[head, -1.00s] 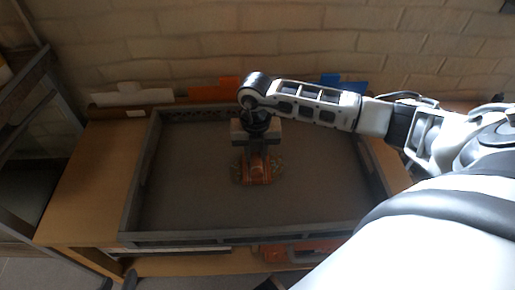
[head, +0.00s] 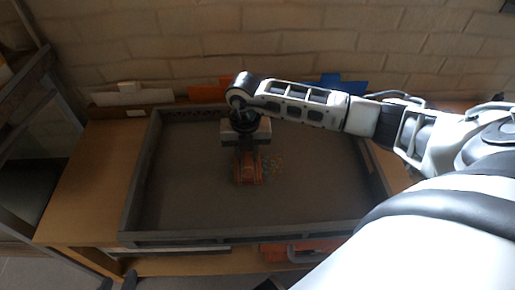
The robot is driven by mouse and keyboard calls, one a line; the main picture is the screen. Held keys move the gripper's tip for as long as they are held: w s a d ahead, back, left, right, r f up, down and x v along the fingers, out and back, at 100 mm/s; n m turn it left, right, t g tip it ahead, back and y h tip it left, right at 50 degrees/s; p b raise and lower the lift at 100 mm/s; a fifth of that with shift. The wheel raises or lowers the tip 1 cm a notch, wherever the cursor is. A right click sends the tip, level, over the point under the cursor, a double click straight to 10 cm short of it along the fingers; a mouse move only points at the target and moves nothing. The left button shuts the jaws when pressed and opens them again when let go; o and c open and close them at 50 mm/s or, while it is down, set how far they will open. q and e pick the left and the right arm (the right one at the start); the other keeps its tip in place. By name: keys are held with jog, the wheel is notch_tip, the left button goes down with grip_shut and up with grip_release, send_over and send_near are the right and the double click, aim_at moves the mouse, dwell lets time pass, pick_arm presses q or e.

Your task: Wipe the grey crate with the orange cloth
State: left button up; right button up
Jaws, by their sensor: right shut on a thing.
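The grey crate (head: 183,236) is a wide, shallow tray on a wooden table, open at the top. My right gripper (head: 247,168) reaches down inside it, a little left of its middle. It is shut on the orange cloth (head: 247,172), which is at the crate's floor; I cannot tell how firmly it touches. A patch of small speckles (head: 273,165) shows on the floor just right of the cloth. The gripper's fingers are partly hidden by its own wrist. My left gripper is not in view.
The wooden table (head: 88,190) shows bare at the crate's left. Behind the crate are a white piece (head: 130,95), an orange piece (head: 210,90) and a blue piece (head: 335,85) by a brick wall. An orange item (head: 300,250) lies below the front edge. A dark rack stands left.

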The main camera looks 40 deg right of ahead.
jog(key=shift+s+d, duration=0.75)
jog(key=shift+d, duration=0.35)
jog(key=shift+s+d+p, duration=0.4)
jog(key=shift+s+d, duration=0.2)
jog(key=shift+d, duration=0.4)
jog(key=shift+s+d+p, duration=0.4)
jog(key=shift+s+d, duration=0.2)
jog(key=shift+d, duration=0.35)
jog(key=shift+r+p, duration=0.8)
jog(key=shift+r, duration=0.05)
jog(key=f+b, duration=0.1)
jog(key=b, duration=0.1)
jog(key=shift+b, duration=0.4)
jog(key=shift+d+b, duration=0.2)
jog(key=shift+b, duration=0.3)
jog(key=shift+r, duration=0.25)
jog(key=shift+r, duration=0.1)
